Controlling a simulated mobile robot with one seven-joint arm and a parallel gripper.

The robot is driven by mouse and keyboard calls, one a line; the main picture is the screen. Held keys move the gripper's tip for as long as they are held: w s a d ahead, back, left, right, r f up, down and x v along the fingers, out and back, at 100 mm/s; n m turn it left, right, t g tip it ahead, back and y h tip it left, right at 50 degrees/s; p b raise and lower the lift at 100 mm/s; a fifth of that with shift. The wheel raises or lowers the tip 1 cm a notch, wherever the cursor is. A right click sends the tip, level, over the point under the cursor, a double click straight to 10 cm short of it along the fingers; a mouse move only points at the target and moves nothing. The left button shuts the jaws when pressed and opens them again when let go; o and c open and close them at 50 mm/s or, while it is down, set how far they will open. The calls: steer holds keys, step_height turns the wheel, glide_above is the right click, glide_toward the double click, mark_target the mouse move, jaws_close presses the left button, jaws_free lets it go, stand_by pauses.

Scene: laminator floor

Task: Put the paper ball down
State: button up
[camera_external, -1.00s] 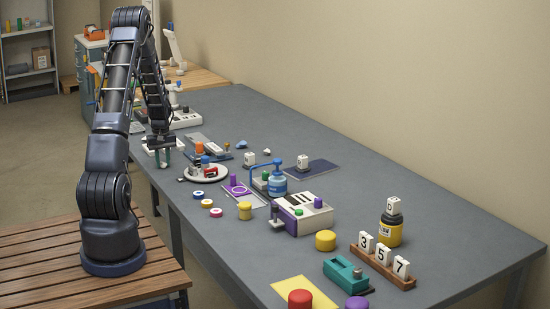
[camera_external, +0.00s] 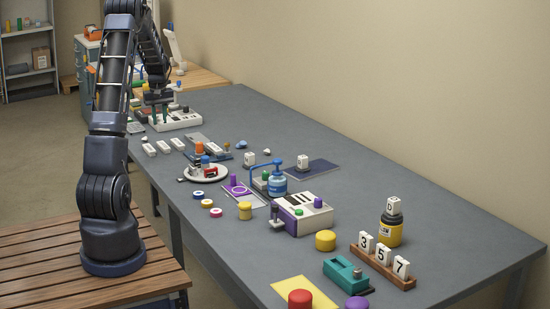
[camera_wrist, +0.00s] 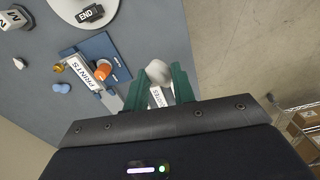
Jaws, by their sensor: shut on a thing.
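My gripper (camera_external: 160,113) is above the far left end of the grey table in the external view, over or near a white slotted tray (camera_external: 177,120). In the wrist view, its green fingers (camera_wrist: 158,84) are shut on a whitish, rounded paper ball (camera_wrist: 158,72). The ball is not clear in the external view. A white label block (camera_wrist: 157,97) shows below and between the fingers in the wrist view.
White label blocks (camera_external: 163,147) line the table's left edge. A blue tray (camera_wrist: 98,50) with a PRINTS label and an orange cylinder (camera_wrist: 103,72) lies beside the gripper. A white round plate (camera_external: 204,173) stands nearer the camera. Bare floor (camera_wrist: 235,45) lies past the edge.

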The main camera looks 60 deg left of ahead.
steer(key=shift+w+d+r, duration=0.1)
steer(key=shift+w+r, duration=0.05)
steer(key=shift+r, duration=1.05)
steer(key=w+d+r, duration=0.2)
steer(key=w+d, duration=0.6)
steer(key=d, duration=0.4)
step_height(320, 180, up, 3)
steer(key=m, duration=0.2)
glide_above(245, 204)
step_height(245, 204, down, 20)
steer(key=shift+d, duration=0.1)
steer(key=shift+f, duration=0.15)
steer(key=o, duration=0.9)
